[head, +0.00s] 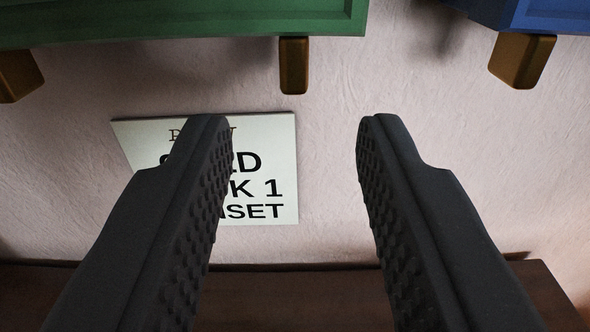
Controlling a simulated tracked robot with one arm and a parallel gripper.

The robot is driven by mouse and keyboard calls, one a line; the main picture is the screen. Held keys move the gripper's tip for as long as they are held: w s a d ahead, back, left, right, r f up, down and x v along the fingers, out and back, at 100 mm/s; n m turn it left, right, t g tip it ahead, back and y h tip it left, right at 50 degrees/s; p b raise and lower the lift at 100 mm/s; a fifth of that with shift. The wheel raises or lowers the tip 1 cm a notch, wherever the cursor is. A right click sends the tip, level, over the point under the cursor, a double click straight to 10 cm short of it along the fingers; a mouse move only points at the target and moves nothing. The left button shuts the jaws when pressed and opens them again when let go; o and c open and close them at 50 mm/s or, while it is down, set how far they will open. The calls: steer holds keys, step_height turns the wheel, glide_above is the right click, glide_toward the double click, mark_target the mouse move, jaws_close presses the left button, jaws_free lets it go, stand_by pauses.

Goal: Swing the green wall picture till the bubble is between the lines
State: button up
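The green wall picture (200,22) shows only its lower edge, at the top left of the view. A brown tab (293,65) hangs below its right end, and another brown tab (18,75) hangs near its left, cut off by the view. The bubble and its lines are out of view. My gripper (295,135) is open and empty, its two black fingers wide apart below the green picture. Its fingertips appear below the right brown tab, with the tab between them left to right. I see no contact.
A blue frame (555,15) with its own brown tab (522,60) is at the top right. A white printed sign (262,150) is on the pale wall, partly behind my left finger. A dark brown ledge (290,295) runs along the bottom.

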steer(key=shift+s+b, duration=1.9)
steer(key=shift+b, duration=0.55)
step_height(320, 180, up, 22)
steer(key=s+g+p, duration=0.1)
steer(key=s+p, duration=0.1)
steer(key=p, duration=0.5)
steer(key=s+r+p, duration=0.2)
steer(key=s+r, duration=0.3)
steer(key=r, duration=0.4)
steer(key=s+a+r+g+p, duration=0.1)
steer(key=s+r, duration=0.3)
steer(key=r, duration=0.5)
steer(key=shift+s+a+g+p, duration=0.3)
steer(key=shift+s+p, duration=0.1)
steer(key=shift+p, duration=0.1)
